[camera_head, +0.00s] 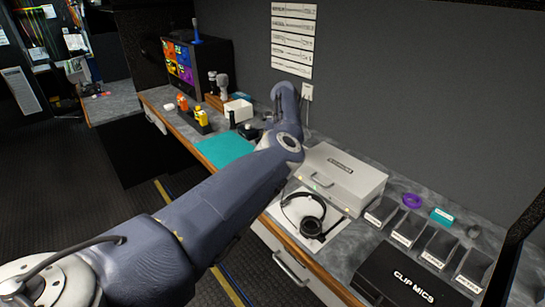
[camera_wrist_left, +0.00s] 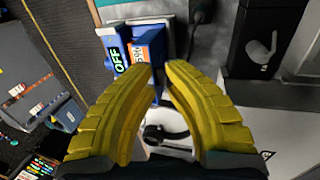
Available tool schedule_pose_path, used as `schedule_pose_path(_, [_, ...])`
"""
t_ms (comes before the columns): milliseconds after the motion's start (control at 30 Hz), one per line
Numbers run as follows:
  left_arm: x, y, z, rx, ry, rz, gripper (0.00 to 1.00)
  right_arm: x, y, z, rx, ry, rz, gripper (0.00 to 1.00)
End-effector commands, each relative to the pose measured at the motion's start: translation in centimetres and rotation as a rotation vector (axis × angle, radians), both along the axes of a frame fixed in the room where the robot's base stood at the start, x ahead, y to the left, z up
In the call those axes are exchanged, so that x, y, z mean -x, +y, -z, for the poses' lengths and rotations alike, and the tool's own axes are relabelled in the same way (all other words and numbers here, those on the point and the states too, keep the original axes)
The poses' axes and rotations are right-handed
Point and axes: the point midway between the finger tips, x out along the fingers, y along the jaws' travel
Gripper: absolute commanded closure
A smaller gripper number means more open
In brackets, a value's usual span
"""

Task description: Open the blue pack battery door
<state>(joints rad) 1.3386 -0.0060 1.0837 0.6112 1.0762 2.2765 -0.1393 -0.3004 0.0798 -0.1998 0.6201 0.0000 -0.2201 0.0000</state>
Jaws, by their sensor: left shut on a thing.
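In the head view my own left arm reaches across the counter, and I cannot make out the pack there. My right gripper is in neither view.
On the counter, a teal mat (camera_head: 222,150) lies left of my arm, with yellow packs (camera_head: 202,117) behind it. A silver case (camera_head: 340,178), a headset (camera_head: 308,216) and a black "CLIP MICS" case (camera_head: 412,278) are to the right. A dark wall stands behind.

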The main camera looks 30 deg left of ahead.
Motion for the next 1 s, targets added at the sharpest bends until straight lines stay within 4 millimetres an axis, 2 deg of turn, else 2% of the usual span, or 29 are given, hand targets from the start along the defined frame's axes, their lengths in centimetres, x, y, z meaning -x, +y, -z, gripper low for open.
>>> schedule_pose_path(67, [0.1,-0.1,0.2,0.001,0.003,0.0,1.0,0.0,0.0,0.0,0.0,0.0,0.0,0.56])
schedule_pose_path(100, [0.1,-0.1,0.2,0.001,0.003,0.0,0.86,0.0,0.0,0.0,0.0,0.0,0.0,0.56])
schedule_pose_path(300, [0.1,0.0,0.2,0.002,0.002,0.0,0.65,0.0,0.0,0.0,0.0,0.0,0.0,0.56])
schedule_pose_path(633, [-0.1,-0.1,-0.5,0.001,-0.001,0.001,0.65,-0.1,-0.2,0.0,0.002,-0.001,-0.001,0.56])
schedule_pose_path(1000, [-1.3,-0.4,-5.3,0.001,-0.001,0.002,0.65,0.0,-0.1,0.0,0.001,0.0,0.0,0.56])
